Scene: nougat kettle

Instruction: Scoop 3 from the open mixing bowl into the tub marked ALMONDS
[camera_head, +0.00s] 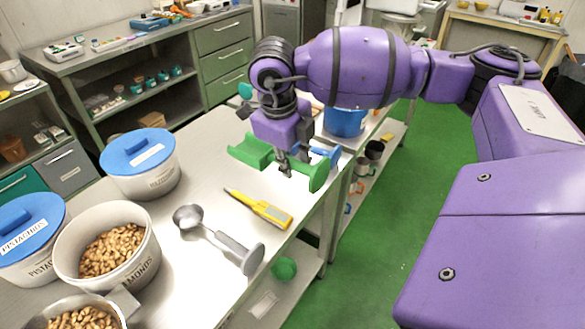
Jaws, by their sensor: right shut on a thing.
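The open mixing bowl (112,306), a steel bowl with tan nuts in it, is at the bottom left, cut by the picture edge. The white tub marked ALMONDS (143,262) stands just behind it, open, with similar nuts inside. My right gripper (285,168) is over the far right part of the bench. It is shut on a green scoop (249,151), apparently at its handle, with the scoop's trough to the left and its green end (319,174) to the right. The fingers partly hide the handle. I cannot tell if the scoop touches the bench. My left gripper is not in view.
A metal scoop (218,238) and a yellow tool (262,209) lie on the bench (200,285). A blue-lidded PISTACHIOS tub (28,262) and another blue-lidded tub (150,182) stand at left. A blue container (345,122) is behind my gripper. Green floor lies right.

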